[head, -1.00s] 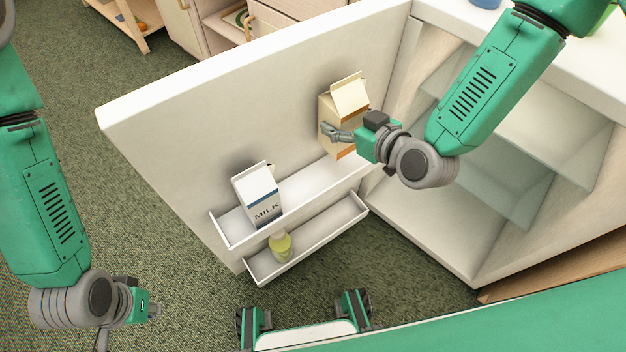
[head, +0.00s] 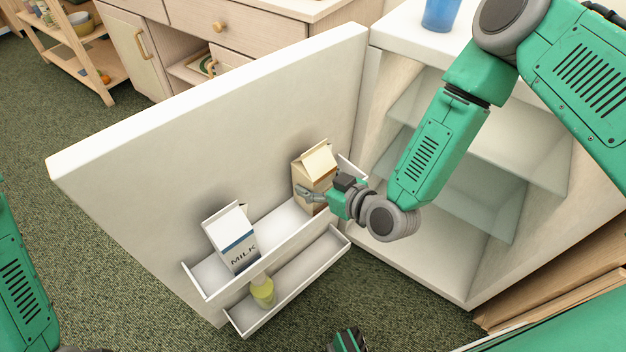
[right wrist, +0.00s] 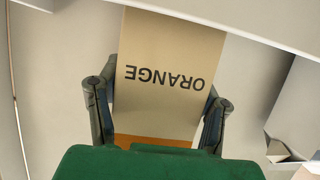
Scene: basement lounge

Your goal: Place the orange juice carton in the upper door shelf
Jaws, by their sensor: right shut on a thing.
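The orange juice carton (head: 316,166) is tan with a gabled top and an orange band. It stands upright at the right end of the upper door shelf (head: 282,236); its base is partly hidden, so I cannot tell whether it touches the shelf floor. My right gripper (head: 308,195) is shut on the carton from the right. In the right wrist view the word ORANGE shows upside down on the carton (right wrist: 165,75) between my two fingers (right wrist: 157,115).
A milk carton (head: 231,238) stands at the left of the upper shelf. A yellow-green bottle (head: 262,291) is in the lower door shelf (head: 297,283). The open fridge interior (head: 455,200) is on the right. A blue cup (head: 440,14) stands on top of the fridge.

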